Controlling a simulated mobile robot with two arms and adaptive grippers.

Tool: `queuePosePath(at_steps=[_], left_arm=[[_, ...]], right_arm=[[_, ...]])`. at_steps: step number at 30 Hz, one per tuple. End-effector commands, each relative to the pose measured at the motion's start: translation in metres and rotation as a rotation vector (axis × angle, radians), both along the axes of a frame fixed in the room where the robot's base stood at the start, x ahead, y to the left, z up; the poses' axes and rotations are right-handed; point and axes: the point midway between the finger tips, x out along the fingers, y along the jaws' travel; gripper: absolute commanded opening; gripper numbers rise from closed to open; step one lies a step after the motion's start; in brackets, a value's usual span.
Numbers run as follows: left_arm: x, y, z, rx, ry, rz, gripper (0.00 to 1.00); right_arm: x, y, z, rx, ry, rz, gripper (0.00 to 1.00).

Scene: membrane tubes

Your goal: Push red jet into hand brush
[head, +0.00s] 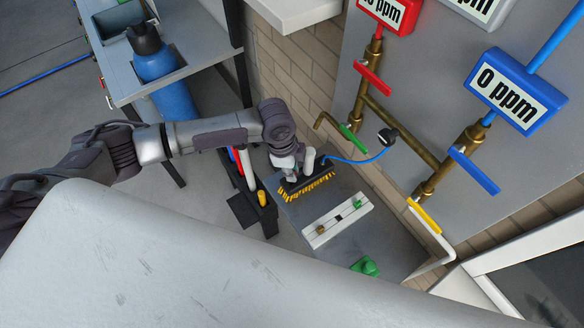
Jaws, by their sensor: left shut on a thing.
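The hand brush (308,187) has a dark body and a row of yellow bristles. It is over the near left part of the grey bench by the wall. My left gripper (287,172) is at the left end of the brush and shut on it; the fingertips are small and partly hidden. My right gripper is out of view.
The dark rack (266,214) holds a white rod and a yellow piece. A white block (338,219) and a green piece (365,266) are on the bench. Brass pipes (405,130) with coloured valve handles and a blue hose (354,161) are near the wall.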

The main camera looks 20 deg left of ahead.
Motion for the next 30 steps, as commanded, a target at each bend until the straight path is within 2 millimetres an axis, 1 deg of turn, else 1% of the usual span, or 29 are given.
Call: queuePosePath(at_steps=[3,17,30], left_arm=[[-0.0015,0.0001,0.0009,-0.003,-0.015,-0.012,0.01],[-0.0014,0.0000,0.0000,-0.003,-0.018,-0.014,0.00],[-0.0027,-0.0004,-0.0001,-0.007,-0.003,-0.013,0.00]], right_arm=[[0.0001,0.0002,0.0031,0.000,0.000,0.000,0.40],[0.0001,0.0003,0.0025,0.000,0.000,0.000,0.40],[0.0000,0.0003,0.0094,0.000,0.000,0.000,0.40]])
